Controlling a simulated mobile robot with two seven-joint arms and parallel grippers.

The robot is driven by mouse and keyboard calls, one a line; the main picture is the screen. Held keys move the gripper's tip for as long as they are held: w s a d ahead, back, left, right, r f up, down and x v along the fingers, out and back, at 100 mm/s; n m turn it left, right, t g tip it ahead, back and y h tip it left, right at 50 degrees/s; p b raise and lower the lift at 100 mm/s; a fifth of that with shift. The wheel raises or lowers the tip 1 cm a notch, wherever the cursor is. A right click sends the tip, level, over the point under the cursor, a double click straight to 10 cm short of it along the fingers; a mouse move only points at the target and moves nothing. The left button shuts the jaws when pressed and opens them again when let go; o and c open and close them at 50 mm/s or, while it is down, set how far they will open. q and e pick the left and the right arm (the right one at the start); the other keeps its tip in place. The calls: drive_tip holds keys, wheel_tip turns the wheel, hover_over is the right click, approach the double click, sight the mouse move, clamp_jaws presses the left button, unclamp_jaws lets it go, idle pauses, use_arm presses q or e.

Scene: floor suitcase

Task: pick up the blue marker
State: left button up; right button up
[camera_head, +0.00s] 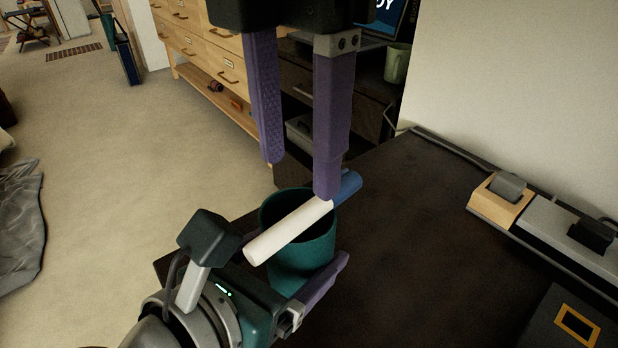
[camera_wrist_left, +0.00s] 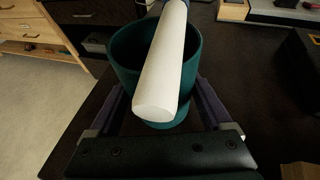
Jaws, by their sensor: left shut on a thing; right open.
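The marker has a white body (camera_head: 288,232) and a blue end (camera_head: 348,187). It lies tilted across the mouth of a dark green cup (camera_head: 305,262); the frames do not settle how it rests there. In the left wrist view the marker's white end (camera_wrist_left: 160,85) points toward the camera, over the cup (camera_wrist_left: 125,55). My left gripper (camera_wrist_left: 160,104) is shut on the cup, one purple finger on each side. My right gripper (camera_head: 300,179) is open, pointing down above the cup; one fingertip overlaps the marker near its blue end, and contact is unclear.
The dark desk top (camera_head: 420,240) is clear right of the cup. Farther right are a wooden block-like holder (camera_head: 487,207), a grey strip (camera_head: 550,232) and a dark box (camera_head: 570,325). A wooden drawer unit (camera_head: 205,50) stands behind, with open floor at left.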

sight(297, 214)
drive_tip(key=f, duration=0.5)
drive_tip(key=shift+s+a+f, duration=0.1)
drive_tip(key=shift+s+f, duration=0.05)
drive_tip(key=shift+s, duration=0.15)
drive_tip(key=shift+c, duration=0.2)
clamp_jaws()
